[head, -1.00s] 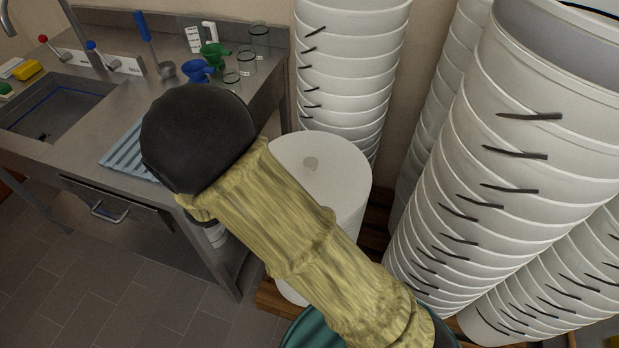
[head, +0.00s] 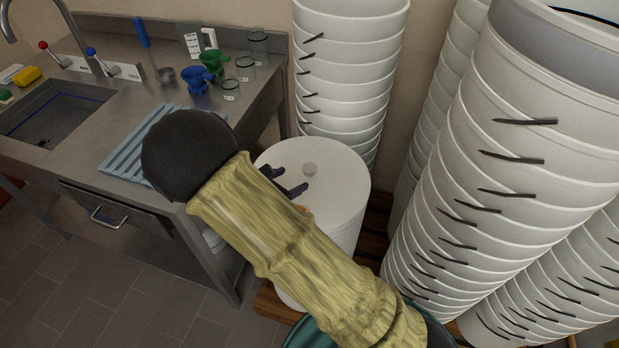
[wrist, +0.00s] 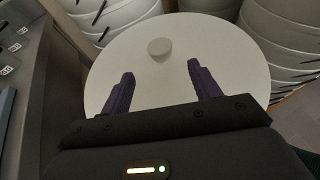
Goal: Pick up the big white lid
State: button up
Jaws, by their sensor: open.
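The big white lid (head: 335,165) is a round, flat disc with a small round knob (head: 310,170) at its middle. It lies on top of a white drum (head: 345,238) between the steel bench and the bucket stacks. In the wrist view the lid (wrist: 225,62) fills the middle and its knob (wrist: 159,48) stands just beyond the fingertips. My gripper (head: 288,181) is over the near left part of the lid, its dark fingers apart and empty. In the wrist view my gripper (wrist: 158,75) points toward the knob. My arm hides part of the drum.
Tall stacks of white buckets (head: 350,65) stand behind the lid and at the right (head: 500,160). A steel bench (head: 130,100) at the left holds a sink, a blue rack (head: 150,145), blue and green funnels and glass jars. Wooden pallet boards (head: 372,235) show beneath.

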aim_at(314, 167)
jog(key=x, duration=0.5)
jog(key=shift+r+p+x, duration=0.15)
jog(key=shift+p+x, duration=0.3)
jog(key=shift+x, duration=0.9)
jog(key=shift+r+p+x, duration=0.1)
jog(key=shift+p+x, duration=0.35)
jog(key=shift+x, duration=0.95)
jog(key=shift+d, duration=0.1)
jog(key=shift+r, duration=0.1)
jog(key=c, duration=1.2)
jog(key=shift+r, duration=0.1)
